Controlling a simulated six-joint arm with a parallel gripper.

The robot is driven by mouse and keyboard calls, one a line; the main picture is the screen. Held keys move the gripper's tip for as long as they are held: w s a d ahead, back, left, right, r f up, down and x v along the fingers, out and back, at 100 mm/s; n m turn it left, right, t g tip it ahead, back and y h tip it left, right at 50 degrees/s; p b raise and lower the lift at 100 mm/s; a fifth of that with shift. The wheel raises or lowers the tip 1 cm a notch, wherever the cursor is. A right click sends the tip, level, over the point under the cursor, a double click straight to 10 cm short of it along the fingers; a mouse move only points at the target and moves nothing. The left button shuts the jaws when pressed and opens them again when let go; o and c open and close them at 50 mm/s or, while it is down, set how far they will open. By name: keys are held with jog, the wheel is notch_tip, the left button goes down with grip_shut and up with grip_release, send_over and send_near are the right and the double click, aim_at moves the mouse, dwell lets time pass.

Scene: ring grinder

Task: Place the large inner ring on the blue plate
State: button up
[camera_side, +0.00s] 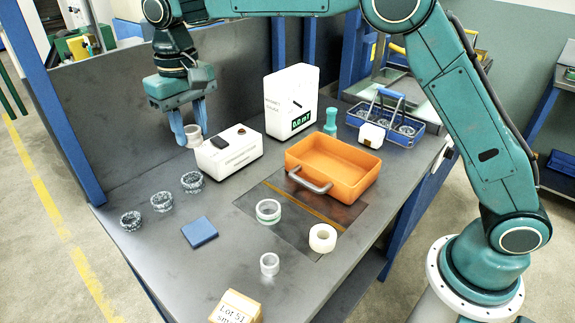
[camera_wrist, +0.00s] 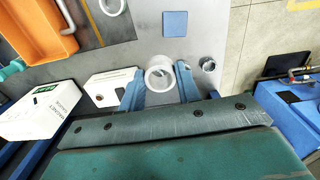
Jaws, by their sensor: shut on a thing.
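The blue plate (camera_side: 199,231) lies flat and empty on the table, in front of the gripper. It also shows in the wrist view (camera_wrist: 175,24), beyond the held ring.
A clear ring (camera_side: 268,211), a smaller one (camera_side: 269,264) and a white ring (camera_side: 322,238) stand towards the front. A white box (camera_side: 229,149), a meter (camera_side: 293,100) and an orange bin (camera_side: 333,168) stand nearby.

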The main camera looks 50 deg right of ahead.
jog(key=n, duration=0.1)
send_over(199, 230)
jog(key=shift+f, duration=0.1)
notch_tip(199, 230, down, 16)
jog(key=shift+r, duration=0.2)
dwell(0.4)
jog(key=shift+f, duration=0.1)
jog(key=shift+f, duration=2)
jog(key=shift+f, duration=0.15)
jog(key=o, duration=1)
